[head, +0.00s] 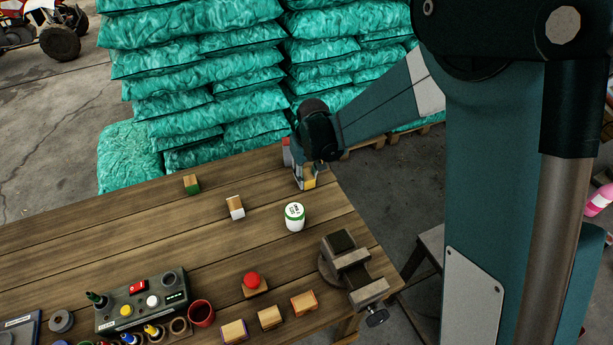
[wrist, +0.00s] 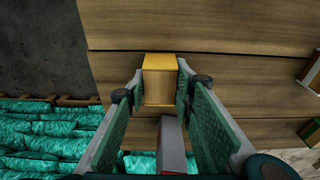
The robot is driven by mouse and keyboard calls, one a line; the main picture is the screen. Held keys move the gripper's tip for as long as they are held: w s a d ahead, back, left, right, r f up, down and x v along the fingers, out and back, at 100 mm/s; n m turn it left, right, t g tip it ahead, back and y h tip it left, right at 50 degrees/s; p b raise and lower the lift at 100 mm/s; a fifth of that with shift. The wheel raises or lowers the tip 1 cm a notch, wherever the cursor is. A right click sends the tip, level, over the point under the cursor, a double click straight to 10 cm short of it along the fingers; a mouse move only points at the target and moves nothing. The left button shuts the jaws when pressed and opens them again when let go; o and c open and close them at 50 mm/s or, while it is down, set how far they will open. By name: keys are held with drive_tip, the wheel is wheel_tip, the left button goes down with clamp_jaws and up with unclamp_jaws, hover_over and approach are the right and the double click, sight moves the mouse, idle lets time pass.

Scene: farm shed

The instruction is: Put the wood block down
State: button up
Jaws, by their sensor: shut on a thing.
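A wood block with a yellow end (head: 309,184) is at the far right corner of the wooden table (head: 130,225). My gripper (head: 305,176) is shut on it. In the wrist view the block (wrist: 158,87) sits between my two green-padded fingers (wrist: 160,93), with its yellow face at the top of the picture. The table's planks lie beneath it. I cannot tell whether its underside touches the table.
Other blocks stand left, one green-ended (head: 191,184) and one white-ended (head: 235,207). A white jar with a green lid (head: 295,216) and a vise (head: 350,268) are nearer. A control box (head: 142,300) and a red cup (head: 201,313) are at front. Teal sacks (head: 210,70) rise behind.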

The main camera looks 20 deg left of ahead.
sight(309, 178)
drive_tip(key=shift+f, duration=0.2)
drive_tip(key=o, duration=0.9)
drive_tip(key=shift+r, duration=0.1)
drive_tip(key=shift+r, duration=0.1)
wheel_tip(309, 178, up, 12)
drive_tip(key=s+d, duration=0.1)
drive_tip(key=shift+s+p, duration=0.2)
drive_tip(key=shift+p, duration=0.15)
drive_tip(key=shift+d, duration=0.1)
idle(0.5)
